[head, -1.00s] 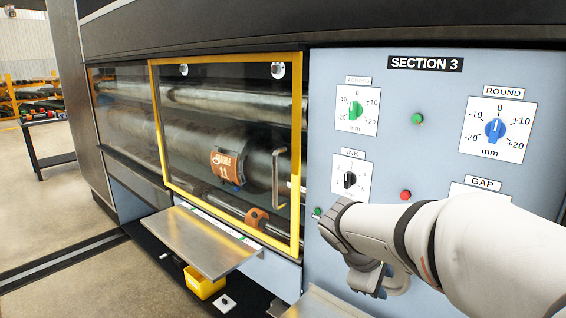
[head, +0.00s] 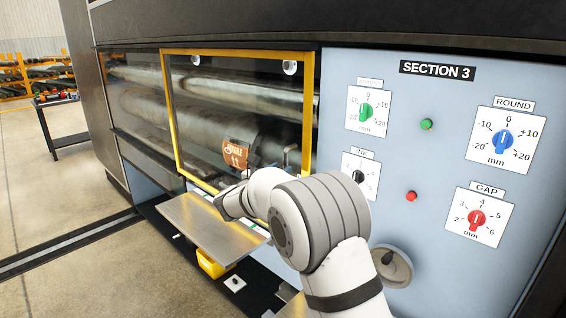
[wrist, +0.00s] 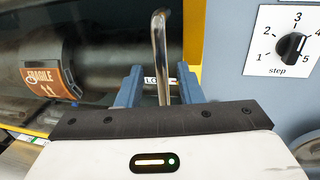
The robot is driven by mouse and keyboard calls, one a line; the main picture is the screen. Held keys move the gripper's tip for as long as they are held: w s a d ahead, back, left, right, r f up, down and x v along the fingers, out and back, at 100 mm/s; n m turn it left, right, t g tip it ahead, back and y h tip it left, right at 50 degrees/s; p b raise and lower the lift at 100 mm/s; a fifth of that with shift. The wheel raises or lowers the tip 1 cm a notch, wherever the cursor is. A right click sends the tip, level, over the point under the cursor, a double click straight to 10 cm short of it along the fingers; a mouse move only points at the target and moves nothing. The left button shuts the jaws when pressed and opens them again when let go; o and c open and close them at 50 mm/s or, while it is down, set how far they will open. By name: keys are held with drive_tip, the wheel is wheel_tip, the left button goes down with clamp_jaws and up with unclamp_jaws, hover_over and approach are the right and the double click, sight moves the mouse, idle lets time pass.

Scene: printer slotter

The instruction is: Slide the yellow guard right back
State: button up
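The yellow guard (head: 169,115) is a yellow-framed clear panel over the right part of the roller opening, beside the control panel. Its right upright also shows in the wrist view (wrist: 193,32). The guard's metal handle (wrist: 160,50) stands upright in the middle of the wrist view. My gripper (wrist: 160,84) is open, with one blue-grey finger on each side of the handle and gaps visible between. I cannot tell how deep the handle sits between the fingers. In the head view my arm hides the gripper and the guard's lower right corner.
The blue-grey control panel (head: 440,180) with dials stands to the right. A metal shelf (head: 205,222) juts out below the guard, with a yellow bin (head: 213,263) under it. A brown FRAGILE box piece (head: 236,155) shows behind the guard. The opening continues left of the guard.

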sight(284, 167)
drive_tip(key=shift+p+x, duration=0.5)
drive_tip(key=shift+x, duration=1.4)
clamp_jaws()
